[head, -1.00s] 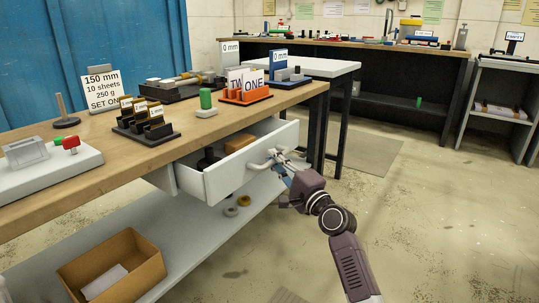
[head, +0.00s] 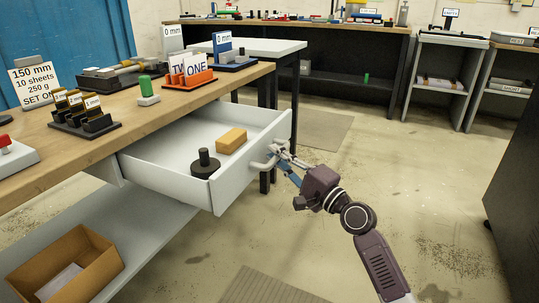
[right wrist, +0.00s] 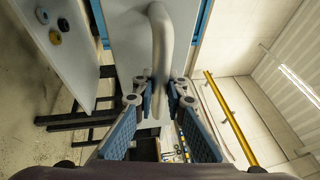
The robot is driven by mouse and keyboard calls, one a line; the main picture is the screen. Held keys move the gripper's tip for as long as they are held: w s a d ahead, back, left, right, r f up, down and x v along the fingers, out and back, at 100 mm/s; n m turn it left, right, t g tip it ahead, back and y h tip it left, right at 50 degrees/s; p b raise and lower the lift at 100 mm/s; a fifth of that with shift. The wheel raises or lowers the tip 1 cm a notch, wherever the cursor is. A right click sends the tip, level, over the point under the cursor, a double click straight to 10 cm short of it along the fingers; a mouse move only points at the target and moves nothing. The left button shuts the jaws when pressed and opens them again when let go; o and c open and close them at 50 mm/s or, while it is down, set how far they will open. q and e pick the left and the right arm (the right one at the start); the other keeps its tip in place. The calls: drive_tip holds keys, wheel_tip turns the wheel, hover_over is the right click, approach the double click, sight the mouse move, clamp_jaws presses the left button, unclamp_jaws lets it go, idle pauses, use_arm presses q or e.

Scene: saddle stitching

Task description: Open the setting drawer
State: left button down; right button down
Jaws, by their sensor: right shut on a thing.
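The setting drawer (head: 196,196) is a white drawer under the wooden workbench and stands well out from it. Inside it lie a black round weight with a knob (head: 205,165) and a tan block (head: 231,140). Its grey bar handle (head: 262,163) is on the front panel. My right gripper (head: 277,156) is shut on this handle. In the right wrist view the handle (right wrist: 160,45) runs down between the two blue-padded fingers (right wrist: 158,100). My left gripper is not in view.
The wooden workbench (head: 130,112) carries card stands, a green-topped block (head: 147,90) and an orange holder (head: 190,80). A cardboard box (head: 95,265) sits on the lower shelf. A dark cabinet (head: 515,180) stands at the right edge. Floor around my right arm is clear.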

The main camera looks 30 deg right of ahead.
drive_tip(key=shift+f, duration=0.1)
drive_tip(key=c, duration=1.9)
unclamp_jaws()
drive_tip(key=shift+c, duration=0.2)
drive_tip(key=shift+s, duration=0.1)
drive_tip(key=v, duration=1.2)
